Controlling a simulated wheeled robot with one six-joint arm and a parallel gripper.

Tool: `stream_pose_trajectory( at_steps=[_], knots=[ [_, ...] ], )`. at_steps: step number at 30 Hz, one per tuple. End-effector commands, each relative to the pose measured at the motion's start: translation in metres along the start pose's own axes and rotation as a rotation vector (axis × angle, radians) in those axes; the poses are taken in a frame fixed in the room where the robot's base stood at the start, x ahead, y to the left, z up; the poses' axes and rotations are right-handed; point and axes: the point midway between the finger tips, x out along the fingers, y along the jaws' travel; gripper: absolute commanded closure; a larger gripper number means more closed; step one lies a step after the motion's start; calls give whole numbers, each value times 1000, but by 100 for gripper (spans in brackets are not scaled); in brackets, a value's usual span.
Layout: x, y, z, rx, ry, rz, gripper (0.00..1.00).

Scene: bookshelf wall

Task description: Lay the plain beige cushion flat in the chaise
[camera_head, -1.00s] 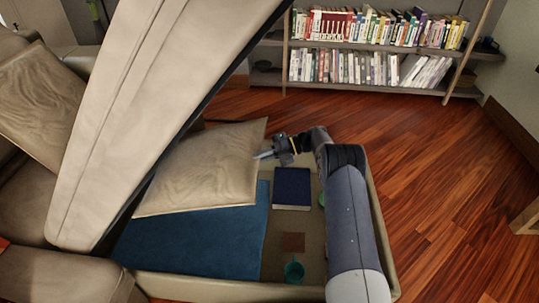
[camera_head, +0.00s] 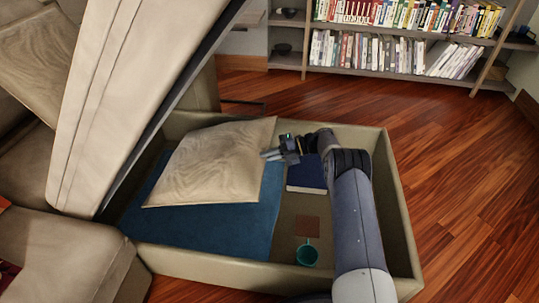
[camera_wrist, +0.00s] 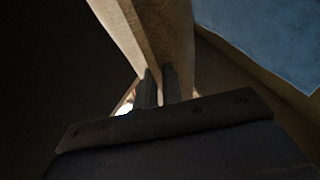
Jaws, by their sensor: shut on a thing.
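The plain beige cushion (camera_head: 213,165) is over the left part of the open chaise box (camera_head: 402,205), above a blue cloth (camera_head: 235,226). My gripper (camera_head: 268,155) is at the cushion's right edge and shut on it. In the wrist view my gripper's fingers (camera_wrist: 160,88) close on the cushion's edge (camera_wrist: 155,35). The cushion looks slightly tilted; whether its far side touches the cloth I cannot tell. The chaise's raised lid (camera_head: 125,100) leans up at the left.
In the box are a dark blue book (camera_head: 306,174), a small brown square (camera_head: 307,226) and a teal mug (camera_head: 307,253). Another beige cushion (camera_head: 45,65) rests on the sofa at left. A bookshelf (camera_head: 400,65) stands behind, with clear wood floor at right.

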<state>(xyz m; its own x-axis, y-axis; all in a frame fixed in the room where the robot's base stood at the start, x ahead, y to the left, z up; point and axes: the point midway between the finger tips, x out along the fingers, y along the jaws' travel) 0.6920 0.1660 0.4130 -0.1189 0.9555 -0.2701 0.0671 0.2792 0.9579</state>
Motion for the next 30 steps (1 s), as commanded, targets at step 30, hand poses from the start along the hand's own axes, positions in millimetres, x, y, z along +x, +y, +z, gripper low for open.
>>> stream_pose_trajectory(
  at_steps=[30],
  knots=[
    [35,-76,12,-3,-1,3,100]
  ],
)
